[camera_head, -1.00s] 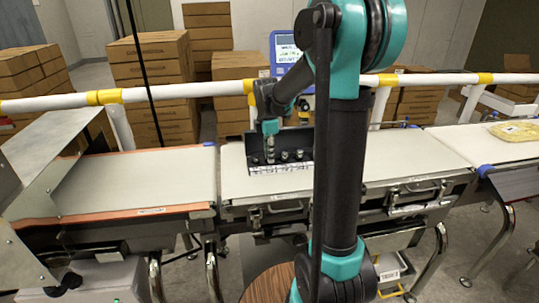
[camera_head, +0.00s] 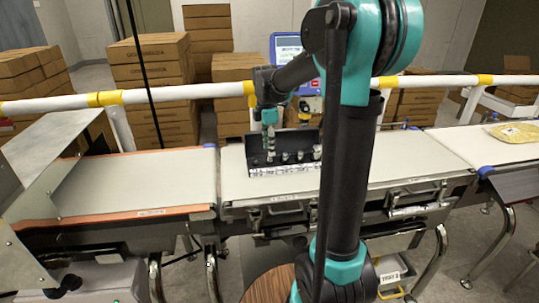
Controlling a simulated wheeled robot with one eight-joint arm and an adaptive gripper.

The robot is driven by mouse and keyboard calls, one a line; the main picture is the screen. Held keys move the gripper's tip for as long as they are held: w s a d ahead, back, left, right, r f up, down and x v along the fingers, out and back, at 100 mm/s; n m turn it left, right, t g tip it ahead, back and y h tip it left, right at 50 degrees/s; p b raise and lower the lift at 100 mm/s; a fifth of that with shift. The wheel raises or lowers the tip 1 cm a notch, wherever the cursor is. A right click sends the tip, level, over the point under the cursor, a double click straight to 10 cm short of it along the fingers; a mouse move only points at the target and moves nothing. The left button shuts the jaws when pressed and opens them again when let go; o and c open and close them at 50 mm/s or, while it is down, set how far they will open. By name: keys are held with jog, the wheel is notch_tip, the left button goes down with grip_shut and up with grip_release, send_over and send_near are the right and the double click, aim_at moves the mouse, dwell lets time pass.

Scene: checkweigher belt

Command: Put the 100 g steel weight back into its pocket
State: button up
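A black weight case (camera_head: 259,163) with a white labelled front strip stands on the middle belt. Several steel weights (camera_head: 300,156) stand in a row in it. My gripper (camera_head: 270,151) points down at the case's left part, over the leftmost place. A small steel piece shows at or just below the fingertips. It is too small to tell whether the fingers grip it or whether it sits in a pocket. My arm hides what lies right of the case.
The middle belt (camera_head: 420,160) is clear right of the case. A white rail (camera_head: 190,91) with yellow joints runs behind the belts. A metal guard (camera_head: 45,165) stands over the left belt. A yellow pack (camera_head: 515,133) lies on the far right belt. Cartons are stacked behind.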

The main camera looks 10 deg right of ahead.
notch_tip(320, 180, up, 8)
jog(key=shift+a+f, duration=0.15)
jog(key=shift+f, duration=0.1)
